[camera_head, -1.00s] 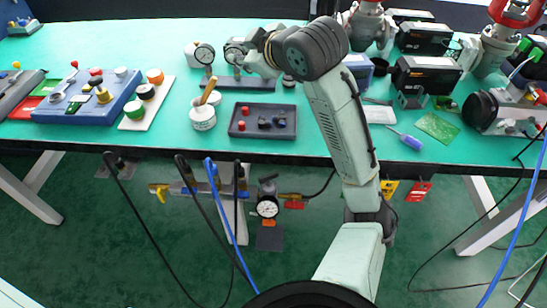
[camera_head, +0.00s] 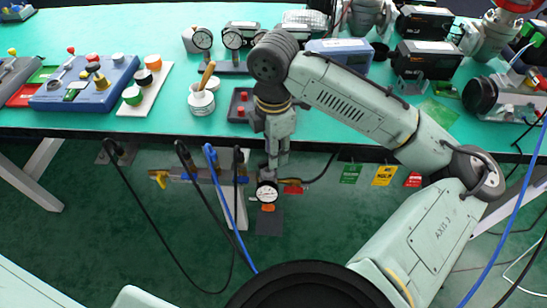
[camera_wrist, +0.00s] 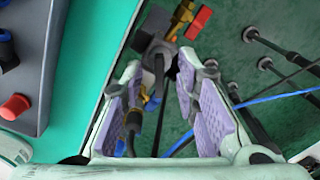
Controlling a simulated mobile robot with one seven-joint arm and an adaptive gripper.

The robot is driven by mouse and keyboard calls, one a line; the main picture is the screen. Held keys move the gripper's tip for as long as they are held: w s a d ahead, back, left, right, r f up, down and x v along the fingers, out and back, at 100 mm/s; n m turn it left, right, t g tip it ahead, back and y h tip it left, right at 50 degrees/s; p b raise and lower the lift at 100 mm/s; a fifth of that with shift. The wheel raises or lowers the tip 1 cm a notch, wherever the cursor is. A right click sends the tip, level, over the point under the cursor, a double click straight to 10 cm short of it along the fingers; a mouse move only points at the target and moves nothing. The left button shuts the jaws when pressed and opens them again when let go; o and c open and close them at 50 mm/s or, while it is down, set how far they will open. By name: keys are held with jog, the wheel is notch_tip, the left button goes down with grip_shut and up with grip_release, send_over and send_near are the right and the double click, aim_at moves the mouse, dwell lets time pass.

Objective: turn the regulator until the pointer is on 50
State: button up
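The regulator's round white gauge (camera_head: 267,192) hangs below the table's front edge in the head view. Its pointer is too small to read. My gripper (camera_head: 271,168) points down directly above the gauge and hides the regulator's top part in that view. In the wrist view my gripper (camera_wrist: 160,78) is open, with purple pads on both fingers. The grey regulator body (camera_wrist: 158,52) shows ahead between the fingertips. I cannot tell whether the fingers touch it.
A yellow-handled valve (camera_head: 160,178) is on the pipe to the left. Black hoses and a blue hose (camera_head: 228,207) hang beside the regulator. The table's front edge (camera_head: 330,150) is close behind my gripper. A dark tray (camera_head: 239,104) and a white pot (camera_head: 201,100) stand on the table.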

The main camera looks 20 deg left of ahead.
jog(key=shift+f, duration=1.95)
jog(key=shift+c, duration=0.4)
grip_shut()
